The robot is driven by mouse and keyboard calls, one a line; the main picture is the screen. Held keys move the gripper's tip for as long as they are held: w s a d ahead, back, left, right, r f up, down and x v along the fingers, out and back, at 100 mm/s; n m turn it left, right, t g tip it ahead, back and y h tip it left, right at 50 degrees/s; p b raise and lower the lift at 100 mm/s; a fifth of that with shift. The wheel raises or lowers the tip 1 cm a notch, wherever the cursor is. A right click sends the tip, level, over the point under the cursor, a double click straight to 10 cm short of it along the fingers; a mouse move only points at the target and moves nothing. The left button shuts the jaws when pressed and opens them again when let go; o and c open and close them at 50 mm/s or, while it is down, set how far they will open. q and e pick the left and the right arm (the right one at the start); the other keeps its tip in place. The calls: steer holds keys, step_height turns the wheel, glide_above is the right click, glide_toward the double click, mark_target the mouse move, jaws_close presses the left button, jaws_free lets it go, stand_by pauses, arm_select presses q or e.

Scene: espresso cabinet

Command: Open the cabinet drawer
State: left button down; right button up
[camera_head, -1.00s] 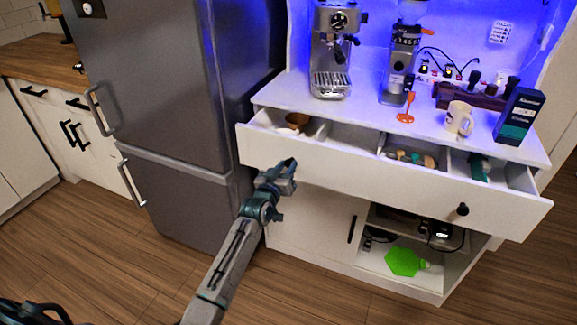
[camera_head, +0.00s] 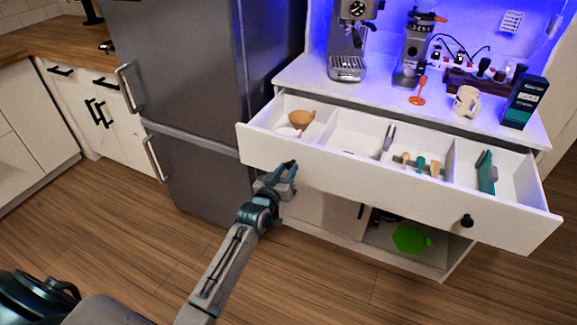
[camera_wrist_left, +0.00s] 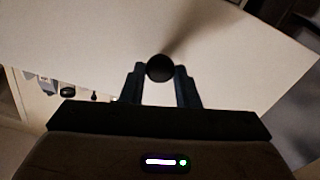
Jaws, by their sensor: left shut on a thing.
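The white cabinet drawer (camera_head: 380,190) is pulled well out, showing its compartments. A black knob (camera_head: 467,221) sits at the right of its front. My left gripper (camera_head: 282,175) is at the left part of the drawer front. In the left wrist view, the left gripper (camera_wrist_left: 160,88) is shut on a round dark knob (camera_wrist_left: 160,68), one finger on each side, in front of the pale drawer panel (camera_wrist_left: 235,45). In the head view this knob is hidden by the gripper. My right gripper is not in view.
The drawer holds a tan cup (camera_head: 301,119), several small tools and a teal item (camera_head: 486,172). On the counter stand an espresso machine (camera_head: 350,40), grinder (camera_head: 414,50), mug (camera_head: 466,102) and dark box (camera_head: 524,102). A grey fridge (camera_head: 185,90) stands left. Wooden floor is clear in front.

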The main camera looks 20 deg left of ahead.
arm_select(q)
steer(key=shift+s, duration=0.15)
steer(key=c, duration=1.1)
jaws_free()
steer(key=shift+s, duration=0.1)
steer(key=s, duration=1)
steer(key=shift+s+a+p, duration=0.2)
steer(key=shift+s+p, duration=0.15)
steer(key=shift+p, duration=0.05)
